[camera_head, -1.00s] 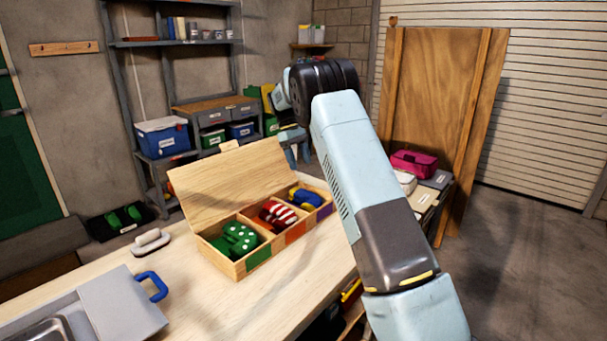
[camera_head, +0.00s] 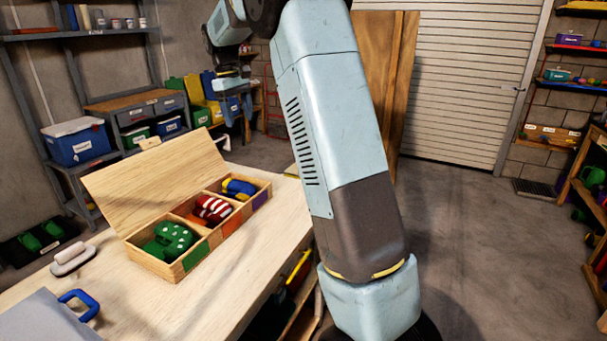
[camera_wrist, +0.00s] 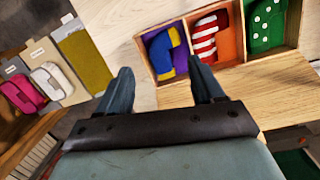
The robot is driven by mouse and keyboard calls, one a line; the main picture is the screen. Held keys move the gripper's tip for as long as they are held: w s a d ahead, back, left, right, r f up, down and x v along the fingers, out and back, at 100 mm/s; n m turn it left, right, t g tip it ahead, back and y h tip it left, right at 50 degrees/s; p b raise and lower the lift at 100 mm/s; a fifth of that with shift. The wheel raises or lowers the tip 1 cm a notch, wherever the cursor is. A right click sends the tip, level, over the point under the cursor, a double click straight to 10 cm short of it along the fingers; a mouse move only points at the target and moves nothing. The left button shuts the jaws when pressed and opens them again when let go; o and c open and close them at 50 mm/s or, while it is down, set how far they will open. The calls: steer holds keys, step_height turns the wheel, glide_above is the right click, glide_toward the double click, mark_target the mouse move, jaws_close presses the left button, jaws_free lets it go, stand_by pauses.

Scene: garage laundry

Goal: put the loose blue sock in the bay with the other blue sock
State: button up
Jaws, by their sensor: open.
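A wooden box (camera_head: 140,261) with an open lid and three bays stands on the bench. Its far bay, lined purple, holds a blue sock (camera_wrist: 167,50) with yellow parts. This sock also shows in the head view (camera_head: 238,188). The middle bay holds red-and-white striped socks (camera_head: 213,208) and the near bay green dotted socks (camera_head: 172,238). My gripper (camera_wrist: 160,64) is open with nothing between its fingers, above the bench beside the purple bay in the wrist view. I cannot make out a separate loose blue sock in either view.
A white-handled tool (camera_head: 71,257) and a grey case with a blue handle (camera_head: 80,301) lie on the bench at left. Pink (camera_wrist: 22,94) and white (camera_wrist: 47,82) bundles sit beyond the bench edge. The floor at right is open.

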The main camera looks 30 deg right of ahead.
steer(key=s+r+m+t+y, duration=0.1)
steer(key=s+r+t, duration=0.15)
steer(key=s, duration=0.75)
steer(key=s+r+m+t, duration=0.1)
steer(key=s+r, duration=0.3)
steer(key=s, duration=0.6)
steer(key=s+f+m+t, duration=0.1)
steer(key=s+f, duration=0.2)
steer(key=s, duration=0.7)
steer(key=s+f+m+t, duration=0.2)
steer(key=s+f, duration=0.2)
steer(key=s, duration=0.6)
steer(key=shift+s, duration=0.3)
steer(key=shift+f, duration=0.1)
